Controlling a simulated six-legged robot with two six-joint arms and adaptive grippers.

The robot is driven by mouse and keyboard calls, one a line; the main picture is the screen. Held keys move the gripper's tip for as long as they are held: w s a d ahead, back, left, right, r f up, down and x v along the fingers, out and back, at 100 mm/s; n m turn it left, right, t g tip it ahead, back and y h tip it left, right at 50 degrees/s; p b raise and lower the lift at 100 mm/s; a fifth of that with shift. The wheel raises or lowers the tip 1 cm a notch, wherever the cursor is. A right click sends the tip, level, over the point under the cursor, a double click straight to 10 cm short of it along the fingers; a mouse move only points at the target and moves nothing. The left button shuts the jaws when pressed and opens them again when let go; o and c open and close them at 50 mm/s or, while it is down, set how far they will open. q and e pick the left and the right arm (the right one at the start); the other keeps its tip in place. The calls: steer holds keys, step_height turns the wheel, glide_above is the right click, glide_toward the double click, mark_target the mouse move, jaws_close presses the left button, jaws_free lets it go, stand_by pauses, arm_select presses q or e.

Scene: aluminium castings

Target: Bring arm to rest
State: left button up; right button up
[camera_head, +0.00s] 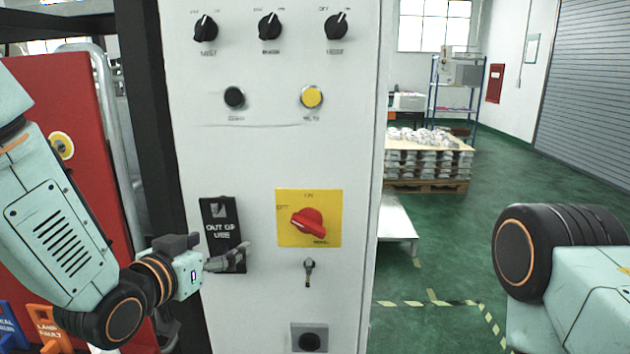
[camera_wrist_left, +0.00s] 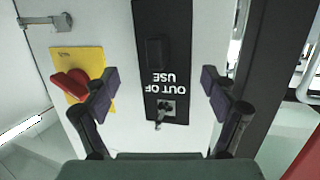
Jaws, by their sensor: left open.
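My left arm comes in from the left in the head view, and its gripper (camera_head: 238,260) is in front of the lower part of a white control cabinet (camera_head: 262,155). In the left wrist view the left gripper (camera_wrist_left: 160,90) is open, its two fingers apart with nothing between them. Beyond the fingers is a black "OUT OF USE" plate (camera_head: 220,222), which also shows in the left wrist view (camera_wrist_left: 160,60) with a key in a lock below the lettering. Part of my right arm shows at the right of the head view; its gripper is out of frame.
The cabinet carries a red rotary switch (camera_head: 307,222) on a yellow plate, a small key switch (camera_head: 309,270), knobs and buttons. A red panel (camera_head: 75,150) stands at the left. Stacked castings (camera_head: 428,155) sit on a pallet behind. Green floor (camera_head: 450,260) is open at the right.

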arm_select(q)
steer(key=shift+s+d+r, duration=0.15)
steer(key=shift+s+d, duration=0.05)
steer(key=shift+w+a+f+b, duration=0.2)
steer(key=shift+w+f+b, duration=0.2)
steer(key=shift+w+f, duration=0.35)
steer(key=r+v, duration=0.1)
steer(key=v, duration=0.5)
steer(key=x, duration=0.6)
steer(key=shift+s+d+f, duration=0.1)
steer(key=shift+f, duration=0.15)
steer(key=shift+s+r+p, duration=0.45)
steer(key=shift+s+r, duration=0.05)
steer(key=shift+s, duration=0.15)
steer(key=shift+s, duration=0.1)
